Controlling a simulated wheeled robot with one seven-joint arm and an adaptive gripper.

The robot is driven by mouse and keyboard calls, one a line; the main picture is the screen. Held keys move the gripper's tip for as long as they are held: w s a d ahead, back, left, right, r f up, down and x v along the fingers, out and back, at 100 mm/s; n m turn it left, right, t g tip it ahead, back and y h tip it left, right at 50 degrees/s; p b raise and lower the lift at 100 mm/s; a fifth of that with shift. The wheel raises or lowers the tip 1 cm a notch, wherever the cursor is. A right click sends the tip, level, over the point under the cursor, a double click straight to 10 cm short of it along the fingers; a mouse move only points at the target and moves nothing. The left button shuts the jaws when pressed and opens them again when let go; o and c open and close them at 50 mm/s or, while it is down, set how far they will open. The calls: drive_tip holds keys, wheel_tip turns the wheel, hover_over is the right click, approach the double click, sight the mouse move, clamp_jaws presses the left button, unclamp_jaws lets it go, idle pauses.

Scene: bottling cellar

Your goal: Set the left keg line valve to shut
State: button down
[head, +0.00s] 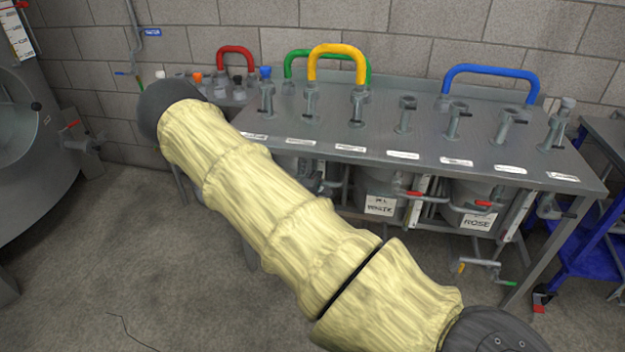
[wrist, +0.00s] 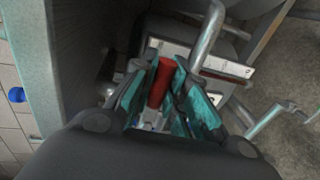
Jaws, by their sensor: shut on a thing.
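In the wrist view, my gripper (wrist: 164,68) has its teal fingers on either side of a red valve handle (wrist: 160,84), shut on it. Grey pipe (wrist: 207,32) runs close beside the fingers. In the head view my yellow-sleeved arm crosses in front of the bench's left part and hides my gripper and the left keg valve. Two other red valve handles show under the bench, one by the keg marked white (head: 406,193) and one by the keg marked rose (head: 485,204). How far the held handle is turned cannot be told.
The steel bench (head: 430,135) carries several pipe stubs and red, green, yellow and blue hose loops (head: 490,69). A steel tank (head: 25,130) stands at the left and a blue cart (head: 590,235) at the right. Floor (head: 100,275) in front is clear.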

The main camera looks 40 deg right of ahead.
drive_tip(key=shift+w+r, duration=0.15)
drive_tip(key=c, duration=1.4)
unclamp_jaws()
drive_tip(key=shift+c, duration=0.2)
drive_tip(key=shift+a, duration=0.1)
drive_tip(key=v, duration=1.1)
drive_tip(key=shift+s+a, duration=0.3)
